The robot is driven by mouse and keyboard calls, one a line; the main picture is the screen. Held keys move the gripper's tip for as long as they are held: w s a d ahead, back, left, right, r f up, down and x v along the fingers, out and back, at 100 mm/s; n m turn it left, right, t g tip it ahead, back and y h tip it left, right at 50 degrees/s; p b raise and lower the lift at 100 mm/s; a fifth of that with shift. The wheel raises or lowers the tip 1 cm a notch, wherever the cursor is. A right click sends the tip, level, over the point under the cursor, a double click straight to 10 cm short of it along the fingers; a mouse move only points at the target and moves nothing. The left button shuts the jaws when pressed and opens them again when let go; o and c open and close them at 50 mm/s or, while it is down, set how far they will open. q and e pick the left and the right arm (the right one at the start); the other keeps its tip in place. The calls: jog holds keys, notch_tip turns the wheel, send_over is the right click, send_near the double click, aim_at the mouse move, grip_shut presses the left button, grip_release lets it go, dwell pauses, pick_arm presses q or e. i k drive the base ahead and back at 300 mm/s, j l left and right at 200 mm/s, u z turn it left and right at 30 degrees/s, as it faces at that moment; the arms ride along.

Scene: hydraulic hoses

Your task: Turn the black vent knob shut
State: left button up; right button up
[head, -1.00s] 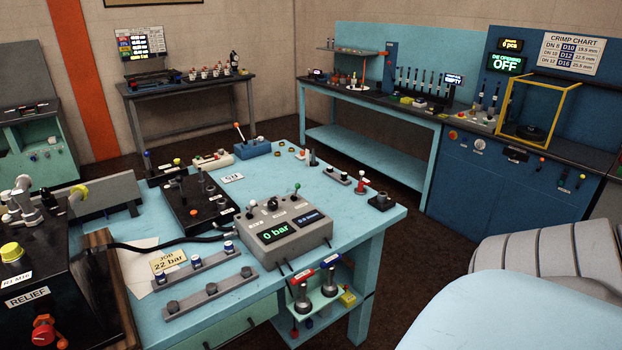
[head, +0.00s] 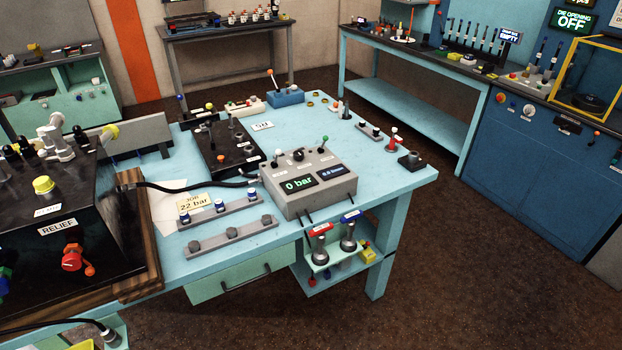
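A black knob (head: 298,155) stands on top of the grey gauge box (head: 308,190) on the light blue bench. The small labels beside it are too small to read, so I cannot confirm it is the vent knob or tell how far it is turned. The box's green display (head: 298,183) reads 0 bar, and a blue display is to its right. Neither of my grippers is in view.
The black box marked RELIEF (head: 70,215), with a red knob (head: 72,257), stands at the left. A black hose (head: 195,188) runs from it toward the gauge box. The light blue bench (head: 345,215) has a shelf below its right front. Dark floor (head: 480,270) is clear at the right.

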aim_at(298, 154)
jog(key=i+l+u, duration=0.1)
jog(key=u, duration=0.4)
jog(key=l+u, duration=0.3)
jog(key=u, duration=0.2)
jog(key=l+u, duration=0.2)
jog(key=u, duration=0.25)
jog(key=l+u, duration=0.25)
jog(key=l, duration=0.3)
jog(key=k+l+u, duration=0.2)
jog(key=l, duration=0.3)
